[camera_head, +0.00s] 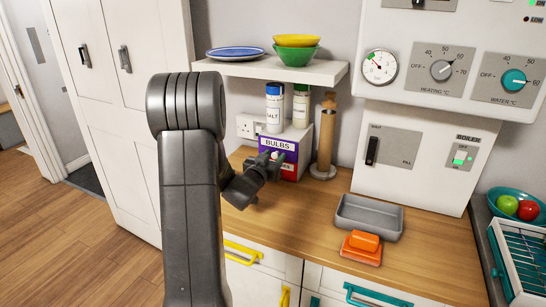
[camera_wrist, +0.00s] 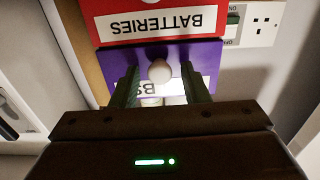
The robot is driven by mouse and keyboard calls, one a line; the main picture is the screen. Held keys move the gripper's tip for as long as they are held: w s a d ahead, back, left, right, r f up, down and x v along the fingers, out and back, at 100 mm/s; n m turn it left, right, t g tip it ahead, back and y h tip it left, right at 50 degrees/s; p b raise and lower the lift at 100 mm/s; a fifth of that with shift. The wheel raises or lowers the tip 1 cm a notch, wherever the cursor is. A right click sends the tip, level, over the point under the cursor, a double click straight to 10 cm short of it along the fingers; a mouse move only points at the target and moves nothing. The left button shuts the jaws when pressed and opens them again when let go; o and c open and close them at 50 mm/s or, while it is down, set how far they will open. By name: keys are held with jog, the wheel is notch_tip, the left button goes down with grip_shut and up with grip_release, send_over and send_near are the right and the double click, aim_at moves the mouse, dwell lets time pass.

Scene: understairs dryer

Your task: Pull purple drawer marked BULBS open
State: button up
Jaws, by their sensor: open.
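The purple drawer (camera_head: 292,153) with a white BULBS label is in a small white cabinet on the wooden counter. It looks shut. In the wrist view the purple front (camera_wrist: 205,55) appears upside down, its label partly hidden by my gripper. Its round white knob (camera_wrist: 159,71) sits between my two fingers. My gripper (camera_head: 272,163) is open at the drawer front, one finger on each side of the knob (camera_wrist: 163,82). I cannot tell whether either finger touches the knob.
A red BATTERIES drawer (camera_wrist: 155,20) is directly below the purple one. Salt and pepper shakers (camera_head: 274,108) stand on the cabinet. A shelf (camera_head: 315,72) with bowls hangs above. A grey tray (camera_head: 368,218) lies to the right.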

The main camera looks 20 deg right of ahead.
grip_shut()
jog(key=b+v, duration=0.3)
jog(key=v, duration=0.9)
jog(key=shift+s, duration=0.1)
grip_release()
jog(key=shift+a, duration=0.1)
jog(key=v, duration=1.3)
jog(key=shift+s+a+b, duration=0.3)
jog(key=shift+b, duration=0.1)
